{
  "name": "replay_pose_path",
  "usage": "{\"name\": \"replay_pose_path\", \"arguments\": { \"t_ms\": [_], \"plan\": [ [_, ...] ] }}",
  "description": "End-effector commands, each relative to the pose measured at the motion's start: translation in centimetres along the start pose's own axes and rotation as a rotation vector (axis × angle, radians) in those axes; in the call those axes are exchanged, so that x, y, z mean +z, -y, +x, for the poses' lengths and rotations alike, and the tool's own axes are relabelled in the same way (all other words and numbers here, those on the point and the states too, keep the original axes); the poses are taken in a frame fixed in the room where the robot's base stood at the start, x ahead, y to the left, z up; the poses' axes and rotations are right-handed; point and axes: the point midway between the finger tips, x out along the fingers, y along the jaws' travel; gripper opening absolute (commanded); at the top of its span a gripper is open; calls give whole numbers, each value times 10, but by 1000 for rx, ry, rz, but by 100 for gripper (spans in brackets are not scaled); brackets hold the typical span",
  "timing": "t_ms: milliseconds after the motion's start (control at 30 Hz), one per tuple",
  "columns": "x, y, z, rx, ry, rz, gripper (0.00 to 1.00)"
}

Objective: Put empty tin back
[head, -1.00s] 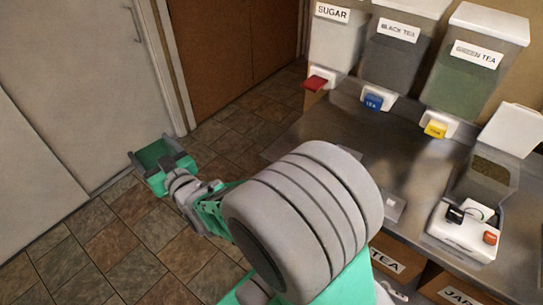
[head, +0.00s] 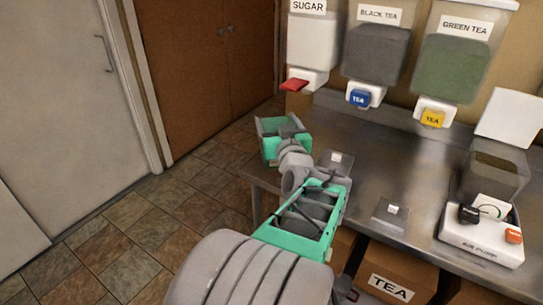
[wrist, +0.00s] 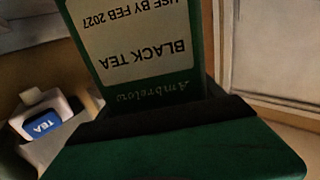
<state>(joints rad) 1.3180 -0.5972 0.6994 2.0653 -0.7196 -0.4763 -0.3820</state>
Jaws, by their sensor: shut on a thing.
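A dark green tin (wrist: 190,70) with a pale "BLACK TEA" label shows close up in the wrist view, its lettering upside down. My gripper (wrist: 150,122) is shut on this tin. In the head view my gripper (head: 283,138) is beyond the left end of the steel counter, below the sugar dispenser. The tin cannot be clearly told apart from the green gripper there. Whether anything is inside the tin is hidden.
Sugar (head: 312,45), black tea (head: 376,50) and green tea (head: 458,65) dispensers hang above the steel counter (head: 400,165). A box marked TEA (head: 390,285) sits below. Floor is clear at left.

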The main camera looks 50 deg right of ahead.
Motion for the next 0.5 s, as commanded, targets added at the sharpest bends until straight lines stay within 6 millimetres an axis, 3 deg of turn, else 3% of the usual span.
{"name": "replay_pose_path", "arguments": {
  "t_ms": [200, 333, 500],
  "plan": [
    [28, -3, 64, -4, 6, 3, 4],
    [60, -6, 89, -2, 6, 4, 4],
    [81, -8, 107, 0, 1, 1, 4]
  ]
}}
